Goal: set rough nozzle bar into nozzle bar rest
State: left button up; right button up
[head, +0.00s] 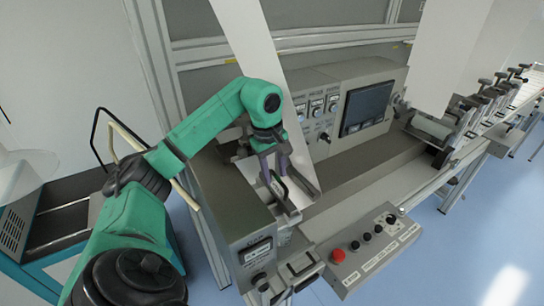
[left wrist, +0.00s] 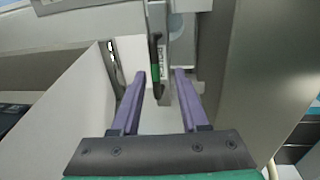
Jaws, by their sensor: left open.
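My left gripper (head: 274,178) points down with its two purple fingers apart. It is beside the white web sheet, above the near left end of the machine. In the left wrist view my left gripper (left wrist: 160,74) has an empty gap between its fingertips. A thin dark bar with a green patch (left wrist: 155,58), which may be the rough nozzle bar, stands just beyond the fingertips, roughly in line with the gap. I cannot tell whether it touches anything there. The nozzle bar rest cannot be made out with certainty. My right gripper is out of view.
A tall white web (head: 262,65) slants down close beside my left gripper. A grey control cabinet with a dark screen (head: 367,108) stands behind. A button box with a red button (head: 338,255) is at the front. A grey housing (head: 232,205) stands left of the gripper.

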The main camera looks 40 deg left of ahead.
pick_arm(q)
notch_tip(320, 180, up, 4)
notch_tip(320, 180, up, 6)
jog(key=p, duration=0.2)
send_over(273, 190)
jog(key=s, duration=0.1)
jog(key=shift+w+f, duration=0.1)
jog(key=shift+f, duration=0.05)
